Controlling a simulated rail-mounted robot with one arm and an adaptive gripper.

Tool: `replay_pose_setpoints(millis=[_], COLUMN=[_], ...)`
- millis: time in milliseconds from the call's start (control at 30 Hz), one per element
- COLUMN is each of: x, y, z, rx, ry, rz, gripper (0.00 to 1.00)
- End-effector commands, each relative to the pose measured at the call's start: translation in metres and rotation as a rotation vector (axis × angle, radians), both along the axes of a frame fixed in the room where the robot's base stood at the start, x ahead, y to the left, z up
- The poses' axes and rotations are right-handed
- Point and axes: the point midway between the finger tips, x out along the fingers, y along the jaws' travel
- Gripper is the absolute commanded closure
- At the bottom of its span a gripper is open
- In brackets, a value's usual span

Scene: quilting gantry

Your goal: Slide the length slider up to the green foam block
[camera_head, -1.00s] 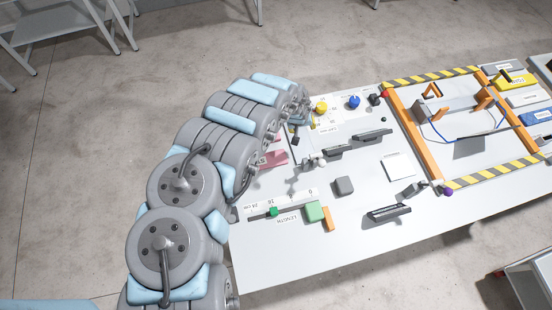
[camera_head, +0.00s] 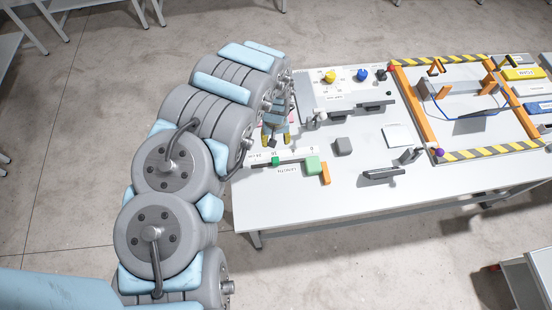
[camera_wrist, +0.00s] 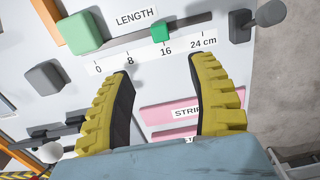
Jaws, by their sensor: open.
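The length slider's small green knob (camera_head: 275,160) sits on its dark slot, left of the larger pale green foam block (camera_head: 313,165). In the wrist view the knob (camera_wrist: 160,33) is near the 16 mark, with a clear gap to the foam block (camera_wrist: 80,33) by the 0 end. My gripper (camera_head: 275,135) hangs at the slider's far side. In the wrist view its yellow fingers (camera_wrist: 160,66) are spread and empty, with the knob ahead of and between them, not touching.
A grey block (camera_head: 343,146) lies nearby. A dark knob (camera_wrist: 268,14) is beyond the scale's 24 end. Pink labelled strips (camera_wrist: 185,111) lie under the gripper.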

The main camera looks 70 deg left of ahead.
Motion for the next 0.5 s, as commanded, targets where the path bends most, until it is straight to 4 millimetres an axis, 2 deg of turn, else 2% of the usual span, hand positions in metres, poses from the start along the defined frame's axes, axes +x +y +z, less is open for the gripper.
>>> replay_pose_setpoints(millis=[267, 500], x=[-0.001, 0.000], y=[-0.003, -0.001], z=[-0.045, -0.060], rx=[-0.005, -0.002], ry=[0.002, 0.001], rz=[0.000, -0.001], gripper=[0.41, 0.41])
